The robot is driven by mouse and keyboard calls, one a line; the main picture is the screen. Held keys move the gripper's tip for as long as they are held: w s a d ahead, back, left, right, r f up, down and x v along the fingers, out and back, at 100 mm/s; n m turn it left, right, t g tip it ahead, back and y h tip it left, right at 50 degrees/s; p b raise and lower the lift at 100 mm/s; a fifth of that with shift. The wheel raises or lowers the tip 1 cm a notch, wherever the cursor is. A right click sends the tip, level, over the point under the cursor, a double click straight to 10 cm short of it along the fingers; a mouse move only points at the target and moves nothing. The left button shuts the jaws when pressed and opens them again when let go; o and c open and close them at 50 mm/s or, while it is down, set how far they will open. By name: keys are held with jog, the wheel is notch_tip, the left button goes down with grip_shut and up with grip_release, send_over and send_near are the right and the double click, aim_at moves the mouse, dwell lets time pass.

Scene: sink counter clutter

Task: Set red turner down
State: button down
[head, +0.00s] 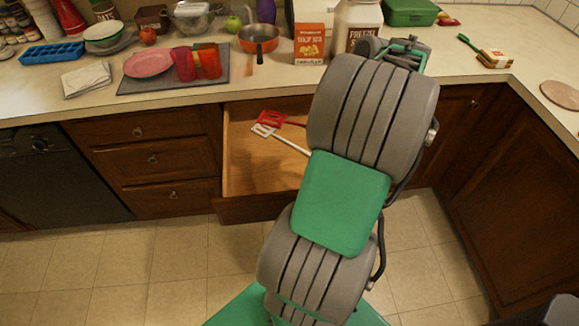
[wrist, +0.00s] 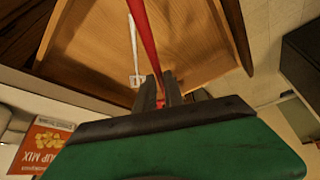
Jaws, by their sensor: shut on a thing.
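The red turner (head: 271,118) shows in the head view over the open drawer, its slotted head at the left and its handle running right behind my arm. In the wrist view its red handle (wrist: 143,32) comes down from the top edge to my gripper (wrist: 158,92). My gripper is shut on the red turner, with a bit of red showing between the dark fingers. I cannot tell whether the turner touches the drawer bottom.
The open wooden drawer (head: 240,160) also holds a white turner (head: 263,130), close beside the red one. The counter above bears a soup mix box (head: 310,43), an orange pan (head: 259,38), red cups (head: 183,64) and a dark mat (head: 130,86). Drawer walls rise around the turners.

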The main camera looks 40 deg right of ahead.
jog(key=s+d+f+n+b, duration=0.1)
jog(key=s+d+f+b, duration=0.1)
jog(key=s+d+f, duration=0.45)
send_near(291, 169)
jog(key=shift+y, duration=0.3)
jog(key=x, duration=0.5)
jog(key=shift+w+f+b, duration=0.1)
jog(key=shift+w+b, duration=0.2)
jog(key=shift+d+f, duration=0.1)
jog(key=shift+f, duration=0.4)
jog(key=c, duration=1.9)
grip_release()
jog(key=shift+f, duration=0.1)
jog(key=o, duration=0.4)
jog(key=shift+o, duration=0.2)
